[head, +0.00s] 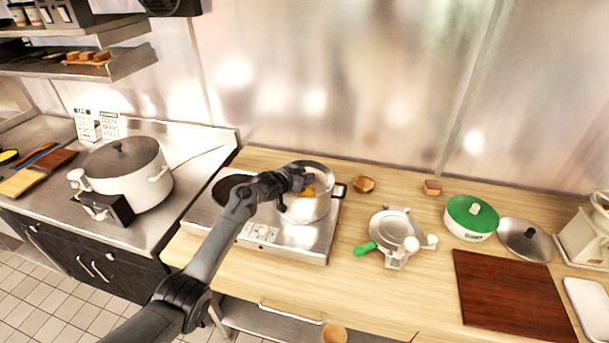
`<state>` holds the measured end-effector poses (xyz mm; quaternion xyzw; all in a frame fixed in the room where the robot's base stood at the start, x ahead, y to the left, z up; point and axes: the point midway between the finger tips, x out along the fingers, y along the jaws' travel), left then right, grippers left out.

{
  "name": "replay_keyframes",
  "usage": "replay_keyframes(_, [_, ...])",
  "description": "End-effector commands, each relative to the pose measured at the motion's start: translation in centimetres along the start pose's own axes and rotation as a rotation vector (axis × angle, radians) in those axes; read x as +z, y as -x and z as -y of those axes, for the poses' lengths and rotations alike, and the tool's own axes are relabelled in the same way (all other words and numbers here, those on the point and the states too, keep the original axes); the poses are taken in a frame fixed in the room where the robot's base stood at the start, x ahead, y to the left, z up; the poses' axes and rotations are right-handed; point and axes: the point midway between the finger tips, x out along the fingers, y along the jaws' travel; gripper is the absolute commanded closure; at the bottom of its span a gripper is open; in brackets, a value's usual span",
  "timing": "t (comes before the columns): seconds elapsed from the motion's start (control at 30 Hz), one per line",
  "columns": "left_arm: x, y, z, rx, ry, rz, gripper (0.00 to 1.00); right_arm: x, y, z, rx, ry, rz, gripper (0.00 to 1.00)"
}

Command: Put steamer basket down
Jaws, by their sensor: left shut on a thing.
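A silver pot (308,211) with dark side handles stands on the right side of a two-burner hob. My left gripper (303,181) is over its opening and shut on the steamer basket, which is mostly hidden by the gripper and the pot wall. Some yellow-orange content (309,191) shows inside the pot just below the fingers. I cannot tell whether the basket touches the pot's bottom. My right gripper is not in view.
The hob (285,243) has a dark empty burner on the left. To the right are a metal press (390,222) with a green handle, a green-lidded pot (470,218), a loose lid (526,240) and a dark board (508,290). A large white pot (135,178) stands at left.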

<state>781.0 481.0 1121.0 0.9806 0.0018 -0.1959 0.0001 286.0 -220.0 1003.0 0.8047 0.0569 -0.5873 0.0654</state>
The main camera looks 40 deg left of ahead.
Motion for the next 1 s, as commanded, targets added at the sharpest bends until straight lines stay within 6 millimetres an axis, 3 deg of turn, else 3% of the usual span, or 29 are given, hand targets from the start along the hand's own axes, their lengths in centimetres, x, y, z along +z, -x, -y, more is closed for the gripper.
replay_keyframes(0.83, [1.1, -0.5, 0.1, -0.001, 0.0, -0.004, 1.0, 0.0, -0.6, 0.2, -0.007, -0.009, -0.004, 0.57])
replay_keyframes(0.87, [1.3, -0.5, 0.0, -0.001, 0.001, -0.001, 0.66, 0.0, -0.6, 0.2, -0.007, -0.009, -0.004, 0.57])
replay_keyframes(1.0, [1.3, -0.5, 0.0, -0.001, 0.001, -0.001, 0.45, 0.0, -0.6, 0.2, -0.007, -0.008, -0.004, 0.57])
